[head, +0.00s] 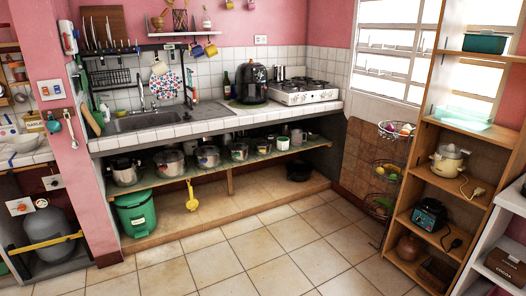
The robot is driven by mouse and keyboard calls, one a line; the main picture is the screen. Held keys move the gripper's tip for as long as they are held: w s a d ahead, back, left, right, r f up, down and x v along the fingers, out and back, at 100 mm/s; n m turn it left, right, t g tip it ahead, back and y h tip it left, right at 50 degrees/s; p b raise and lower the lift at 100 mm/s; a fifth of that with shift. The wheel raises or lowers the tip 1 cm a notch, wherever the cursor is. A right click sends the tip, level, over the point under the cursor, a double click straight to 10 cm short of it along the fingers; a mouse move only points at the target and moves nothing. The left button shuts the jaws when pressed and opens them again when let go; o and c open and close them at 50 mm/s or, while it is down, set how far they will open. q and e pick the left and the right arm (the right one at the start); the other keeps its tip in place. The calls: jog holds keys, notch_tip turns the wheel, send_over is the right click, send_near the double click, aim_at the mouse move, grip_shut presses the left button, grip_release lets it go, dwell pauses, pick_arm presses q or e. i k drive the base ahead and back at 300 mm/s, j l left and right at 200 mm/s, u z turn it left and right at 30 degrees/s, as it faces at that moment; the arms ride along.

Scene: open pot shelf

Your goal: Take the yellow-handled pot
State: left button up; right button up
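Several metal pots stand in a row on the open shelf (160,183) under the tiled counter. From left to right they include a large pot (125,176), another large pot (170,164), a pot with coloured marks (207,158), and smaller pots (239,152) and (263,147) further right. The pots are too small in view to tell which one has a yellow handle. A yellow ladle-like utensil (192,198) hangs from the shelf's front edge. Neither of my grippers is in view.
The tiled floor (255,255) before the shelf is clear. A green bin (136,214) stands below the shelf at left. A gas cylinder (48,232) is further left. Wire baskets (383,170) and a wooden shelf unit (408,200) stand at right.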

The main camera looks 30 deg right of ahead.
aim_at(263, 148)
jog(key=i+l+z, duration=0.4)
jog(key=i, duration=0.45)
jog(key=i+z, duration=0.35)
jog(key=i, duration=0.5)
